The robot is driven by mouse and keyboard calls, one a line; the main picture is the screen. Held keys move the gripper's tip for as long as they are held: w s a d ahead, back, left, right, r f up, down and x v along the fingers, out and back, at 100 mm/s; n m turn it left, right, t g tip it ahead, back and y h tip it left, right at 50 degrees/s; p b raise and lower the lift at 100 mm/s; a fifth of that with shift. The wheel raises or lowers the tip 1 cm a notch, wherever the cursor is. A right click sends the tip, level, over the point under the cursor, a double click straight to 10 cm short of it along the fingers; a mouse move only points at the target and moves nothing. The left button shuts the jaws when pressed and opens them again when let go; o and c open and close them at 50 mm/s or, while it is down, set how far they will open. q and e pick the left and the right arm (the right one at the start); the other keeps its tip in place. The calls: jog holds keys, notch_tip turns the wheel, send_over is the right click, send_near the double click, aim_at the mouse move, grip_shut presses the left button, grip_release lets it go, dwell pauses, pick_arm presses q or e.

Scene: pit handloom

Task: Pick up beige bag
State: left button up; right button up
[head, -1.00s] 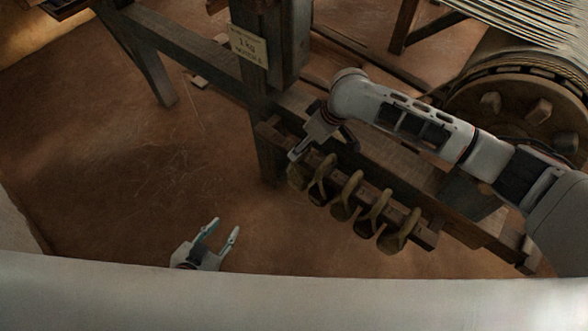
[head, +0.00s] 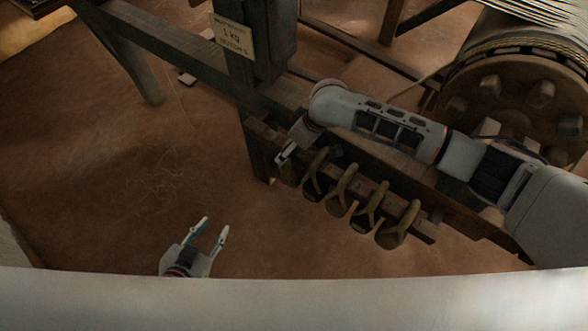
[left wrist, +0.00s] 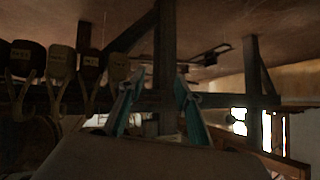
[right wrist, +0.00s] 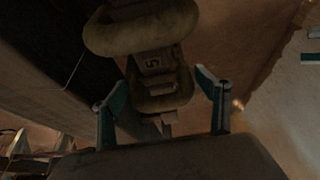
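My right gripper (head: 284,153) is at the leftmost bag (head: 289,173). In the right wrist view, my right gripper (right wrist: 163,98) is open, with a beige-brown bag (right wrist: 152,66) marked 5 just ahead of and between its fingers; contact is unclear. My left gripper (head: 212,233) is open and empty above the floor, left of the bags. It also shows open in the left wrist view (left wrist: 156,88).
A wooden loom post (head: 262,45) with a 1 kg sign (head: 233,36) stands behind the rail. A toothed wooden wheel (head: 520,105) is at the right. The brown floor (head: 110,190) at the left is clear.

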jog(key=c, duration=1.2)
jog(key=shift+a+r, duration=0.1)
jog(key=shift+r, duration=0.05)
jog(key=c, duration=0.4)
pick_arm(q)
jog(key=shift+s+d+f, duration=0.15)
jog(key=shift+s+f, duration=0.2)
jog(key=shift+s, duration=0.05)
pick_arm(e)
jog(key=shift+c, duration=0.2)
